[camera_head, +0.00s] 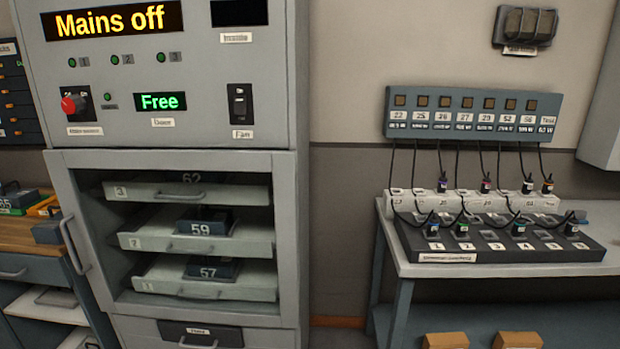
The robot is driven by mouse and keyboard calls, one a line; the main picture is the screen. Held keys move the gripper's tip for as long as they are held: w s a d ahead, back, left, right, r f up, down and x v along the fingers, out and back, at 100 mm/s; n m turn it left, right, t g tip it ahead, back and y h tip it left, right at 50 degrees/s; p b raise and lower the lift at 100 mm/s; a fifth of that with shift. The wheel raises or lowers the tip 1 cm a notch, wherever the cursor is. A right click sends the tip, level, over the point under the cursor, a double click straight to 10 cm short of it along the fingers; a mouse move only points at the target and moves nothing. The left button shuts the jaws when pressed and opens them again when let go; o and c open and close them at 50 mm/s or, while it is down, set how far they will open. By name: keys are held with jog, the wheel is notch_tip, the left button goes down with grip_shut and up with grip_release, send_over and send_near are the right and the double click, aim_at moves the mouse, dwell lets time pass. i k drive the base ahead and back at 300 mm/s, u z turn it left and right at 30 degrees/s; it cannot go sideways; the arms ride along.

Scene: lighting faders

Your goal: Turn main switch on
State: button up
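A grey cabinet (299,200) fills the left half of the view. Its top display (112,20) reads "Mains off" in yellow. A red rotary knob (74,103) on a black plate sits at the left of the front panel; the label below it (85,131) is too blurred to read surely. To its right, a small green display (160,101) reads "Free", and a black rocker switch (240,103) sits above a label that seems to read "Fan". My gripper is not in view.
Below the panel, an open bay holds shelves with dark blocks marked 59 (205,221) and 57 (212,268). On the right, a table (440,270) bears a dark socket board (460,246) with cables hanging from a blue wall strip (472,102).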

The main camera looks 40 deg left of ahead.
aim_at(74, 103)
jog(key=z, duration=0.55)
jog(key=i, duration=1.75)
jog(key=u, duration=3.15)
